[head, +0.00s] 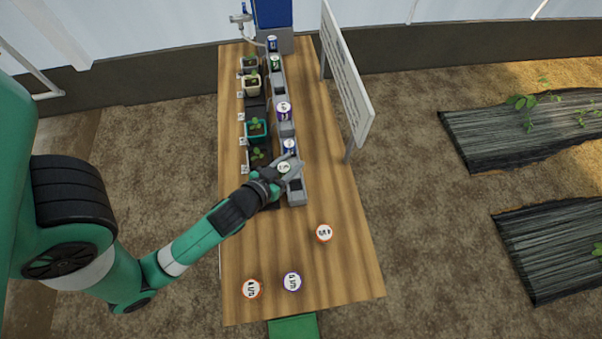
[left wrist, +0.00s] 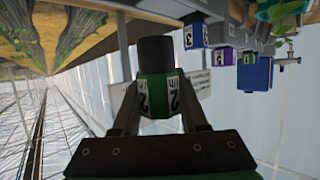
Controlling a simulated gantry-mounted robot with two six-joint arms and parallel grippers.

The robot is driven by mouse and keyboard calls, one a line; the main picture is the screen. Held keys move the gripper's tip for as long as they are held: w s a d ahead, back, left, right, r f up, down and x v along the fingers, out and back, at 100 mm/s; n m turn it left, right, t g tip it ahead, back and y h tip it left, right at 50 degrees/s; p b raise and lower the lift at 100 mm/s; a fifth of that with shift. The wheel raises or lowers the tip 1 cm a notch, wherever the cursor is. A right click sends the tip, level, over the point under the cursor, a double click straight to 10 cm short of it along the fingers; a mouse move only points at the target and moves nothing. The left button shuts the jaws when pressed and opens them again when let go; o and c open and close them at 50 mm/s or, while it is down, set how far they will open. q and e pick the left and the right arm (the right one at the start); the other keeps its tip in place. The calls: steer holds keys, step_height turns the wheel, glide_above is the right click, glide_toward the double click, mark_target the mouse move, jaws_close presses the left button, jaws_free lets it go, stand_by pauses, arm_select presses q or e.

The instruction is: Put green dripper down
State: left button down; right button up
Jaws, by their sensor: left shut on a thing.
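The green dripper (head: 284,168), with a white label reading 2 L/h and a dark body, is between the fingers of my left gripper (head: 286,170). The left wrist view shows the green dripper (left wrist: 155,93) close up, its dark end pointing away from me. The grey rail (head: 303,196) lies under or beside it, near the rail's front end. I cannot tell whether the dripper touches the rail. A dark square opening shows in the rail's front end. My right gripper is not in view.
Along the rail stand a blue dripper (head: 289,146), a purple one (head: 284,109), and another green one (head: 275,62). Potted seedlings (head: 255,129) line its left side. A white board (head: 345,80) stands right.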

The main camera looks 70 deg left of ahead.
mark_target(301, 177)
arm_select(q)
steer(key=w+f, duration=0.2)
steer(key=f, duration=0.1)
steer(key=shift+d+b, duration=0.3)
steer(key=shift+b, duration=0.05)
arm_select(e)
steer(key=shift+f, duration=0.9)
arm_select(q)
steer(key=f+b, duration=0.1)
steer(key=f, duration=0.1)
steer(key=w+f+b, duration=0.1)
steer(key=shift+d+f, duration=0.1)
steer(key=shift+f, duration=0.25)
steer(key=shift+s+f, duration=0.1)
steer(key=shift+s, duration=0.05)
steer(key=shift+c, duration=2.2)
jaws_free()
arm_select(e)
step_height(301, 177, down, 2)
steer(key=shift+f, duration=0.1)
